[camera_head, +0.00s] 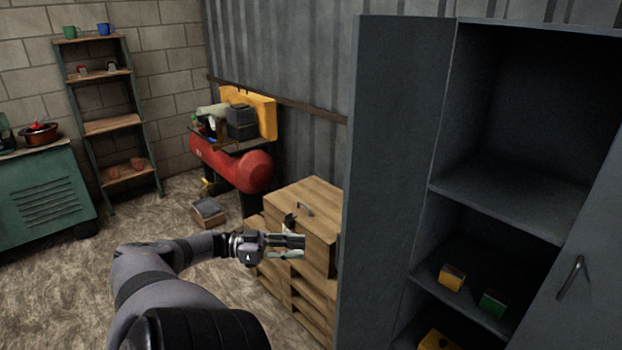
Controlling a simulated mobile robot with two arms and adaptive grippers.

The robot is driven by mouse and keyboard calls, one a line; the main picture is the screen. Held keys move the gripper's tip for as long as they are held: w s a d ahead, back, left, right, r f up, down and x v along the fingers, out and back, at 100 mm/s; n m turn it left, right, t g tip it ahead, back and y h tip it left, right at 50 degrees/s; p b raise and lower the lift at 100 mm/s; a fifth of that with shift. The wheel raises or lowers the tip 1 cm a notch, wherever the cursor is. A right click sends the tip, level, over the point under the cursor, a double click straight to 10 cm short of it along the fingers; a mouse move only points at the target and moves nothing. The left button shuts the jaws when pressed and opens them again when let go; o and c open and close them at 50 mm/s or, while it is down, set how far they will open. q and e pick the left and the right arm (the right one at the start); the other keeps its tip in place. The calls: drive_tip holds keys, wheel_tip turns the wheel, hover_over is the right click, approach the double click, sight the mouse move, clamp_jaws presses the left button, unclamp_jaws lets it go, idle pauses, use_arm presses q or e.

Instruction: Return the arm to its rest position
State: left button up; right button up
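My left arm comes in from the bottom left and reaches out to the right. My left gripper (287,247) is in front of the wooden crate stack, in the middle of the view. Its two fingers point right and show a gap between them, with nothing seen in the gap. My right gripper is not in view.
A grey metal cabinet (397,180) stands open at the right, with small yellow and green boxes (493,303) on a shelf. Wooden crates (310,195) stand beside it. A red compressor (235,167), a shelf ladder (112,126) and a green cabinet (45,198) stand behind. The floor at left is mostly clear.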

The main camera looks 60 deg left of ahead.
use_arm(q)
drive_tip(key=shift+s+a, duration=0.15)
drive_tip(key=shift+s, duration=0.15)
idle(0.4)
drive_tip(key=s+d+f+n+g+y, duration=0.2)
drive_tip(key=s+f+y, duration=0.15)
drive_tip(key=f, duration=0.85)
drive_tip(key=s+d+f+n+g+y, duration=0.1)
drive_tip(key=s+d+f+n+y, duration=0.2)
drive_tip(key=f, duration=0.8)
drive_tip(key=s+d+f+n+g+y, duration=0.1)
drive_tip(key=s+d+f+g+y, duration=0.2)
drive_tip(key=f, duration=0.9)
drive_tip(key=s+d+f+g+y, duration=0.1)
drive_tip(key=s+d+f+g, duration=0.15)
drive_tip(key=d+f, duration=0.35)
drive_tip(key=s+d+f+g, duration=0.1)
drive_tip(key=s+d+f, duration=0.3)
drive_tip(key=d+f, duration=0.2)
drive_tip(key=s+d+f+m+g, duration=0.1)
drive_tip(key=s+d+f+g, duration=0.1)
drive_tip(key=d, duration=0.8)
drive_tip(key=s+d+f+m+g+h, duration=0.1)
drive_tip(key=s+d+f+g, duration=0.2)
drive_tip(key=s+d, duration=0.3)
drive_tip(key=d+f, duration=0.1)
drive_tip(key=d, duration=0.3)
drive_tip(key=shift+s+f, duration=0.25)
drive_tip(key=shift+f, duration=0.1)
